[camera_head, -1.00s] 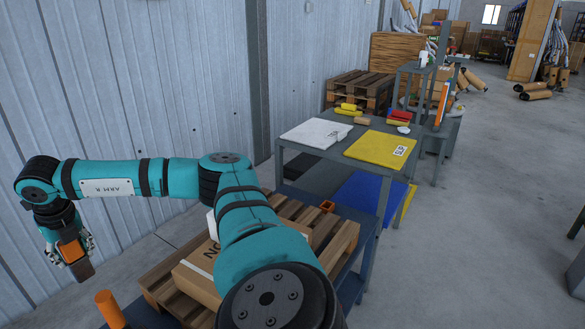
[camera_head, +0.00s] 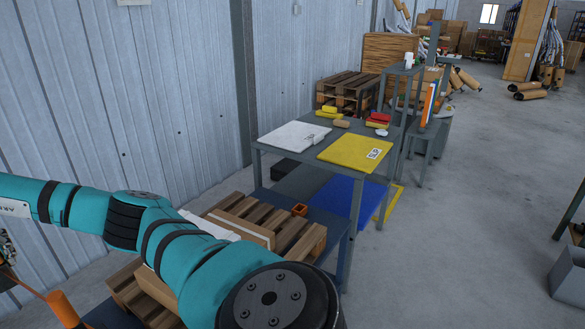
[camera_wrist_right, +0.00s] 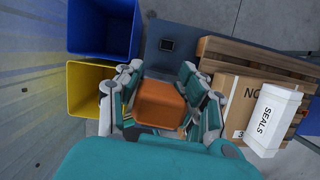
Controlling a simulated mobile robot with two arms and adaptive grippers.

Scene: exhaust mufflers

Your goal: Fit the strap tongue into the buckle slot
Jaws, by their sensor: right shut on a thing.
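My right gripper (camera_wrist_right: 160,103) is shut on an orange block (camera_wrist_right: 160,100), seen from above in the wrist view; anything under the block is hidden. In the head view this gripper is mostly cut off at the left edge. A thin orange-brown strip (camera_head: 28,284) runs there toward an upright orange post (camera_head: 62,309). I cannot tell whether the strip joins the block. A small orange square piece with a dark opening (camera_head: 300,209) sits by the pallet's far end. My left gripper is not in view.
A blue bin (camera_wrist_right: 104,8) and a yellow bin (camera_wrist_right: 72,92) stand left of the gripper. A carton (camera_wrist_right: 234,87) and a white SEALS box (camera_wrist_right: 273,118) lie on the wooden pallet (camera_wrist_right: 230,50) at right. A grey table (camera_head: 345,130) stands beyond.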

